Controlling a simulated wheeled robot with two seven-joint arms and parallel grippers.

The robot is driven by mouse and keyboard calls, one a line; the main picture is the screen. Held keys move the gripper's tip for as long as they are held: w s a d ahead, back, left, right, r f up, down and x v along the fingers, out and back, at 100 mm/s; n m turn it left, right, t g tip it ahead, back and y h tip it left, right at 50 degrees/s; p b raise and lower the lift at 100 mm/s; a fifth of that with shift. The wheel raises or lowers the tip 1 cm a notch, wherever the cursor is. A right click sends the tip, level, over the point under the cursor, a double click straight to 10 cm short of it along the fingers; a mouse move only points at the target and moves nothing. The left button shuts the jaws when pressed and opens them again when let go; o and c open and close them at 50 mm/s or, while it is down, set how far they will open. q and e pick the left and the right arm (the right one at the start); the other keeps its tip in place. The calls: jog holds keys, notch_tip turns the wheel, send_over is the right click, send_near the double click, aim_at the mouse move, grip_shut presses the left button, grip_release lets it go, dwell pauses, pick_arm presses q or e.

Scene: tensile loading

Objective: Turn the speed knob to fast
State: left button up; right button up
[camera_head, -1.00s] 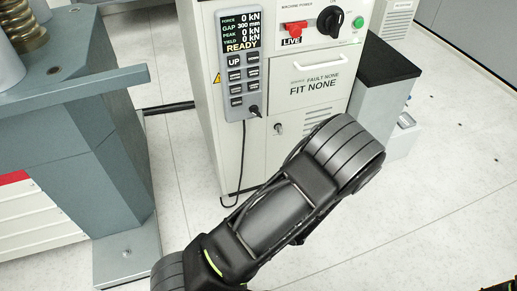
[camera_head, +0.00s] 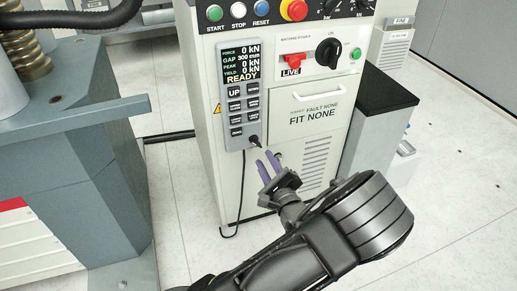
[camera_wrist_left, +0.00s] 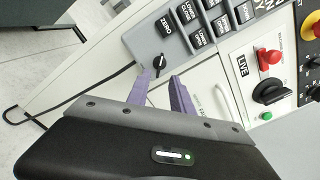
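A small black knob (camera_head: 254,140) sits at the lower right of the grey hand control panel (camera_head: 234,150) on the cream cabinet. It also shows in the left wrist view (camera_wrist_left: 159,62), its markings too small to read. My left gripper (camera_head: 268,168) has two purple fingers, apart and empty. In the head view they point up at the knob from just below. In the left wrist view the fingertips (camera_wrist_left: 160,78) stand on either side of the knob's lower end; I cannot tell whether they touch it. My right gripper is not in view.
A larger black rotary switch (camera_head: 328,52) and a red switch (camera_head: 292,62) sit to the upper right. Start, stop and reset buttons and a red stop button (camera_head: 294,10) line the top. A cabinet handle (camera_head: 317,96) lies right of the panel. A dark cable hangs below it.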

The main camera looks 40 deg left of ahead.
aim_at(257, 145)
pick_arm(q)
jog(key=b+x, duration=0.1)
jog(key=x, duration=0.5)
jog(key=shift+w+a, duration=0.15)
jog(key=shift+a, duration=0.15)
jog(key=shift+c, duration=0.6)
grip_shut()
